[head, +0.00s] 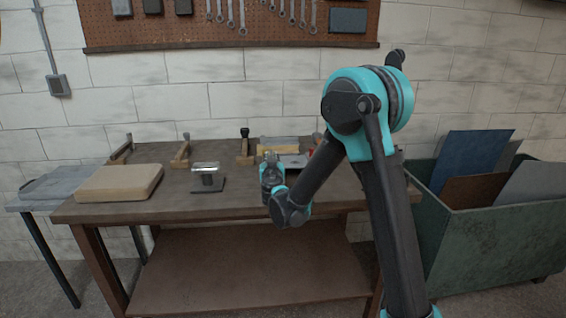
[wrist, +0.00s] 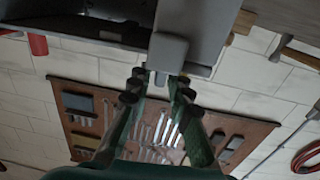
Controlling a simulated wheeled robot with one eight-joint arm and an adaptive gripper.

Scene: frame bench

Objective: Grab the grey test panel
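My gripper (head: 270,160) is over the middle of the bench in the head view, partly hiding what is behind it. A flat grey panel (wrist: 208,22) is just beyond the fingertips, with a grey block-like part (wrist: 168,50) in line with the gap. I cannot tell whether the fingertips touch it. In the head view a pale grey flat piece (head: 293,160) shows beside my gripper, partly hidden. Another grey panel (head: 535,185) leans in the green bin.
The wooden bench (head: 240,205) carries a tan block (head: 118,183), a small metal stand (head: 208,179), wooden clamps (head: 181,152) and a yellow item (head: 278,144). A green bin (head: 490,245) at right also holds a blue panel (head: 470,160). Tools hang on the pegboard (head: 275,25).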

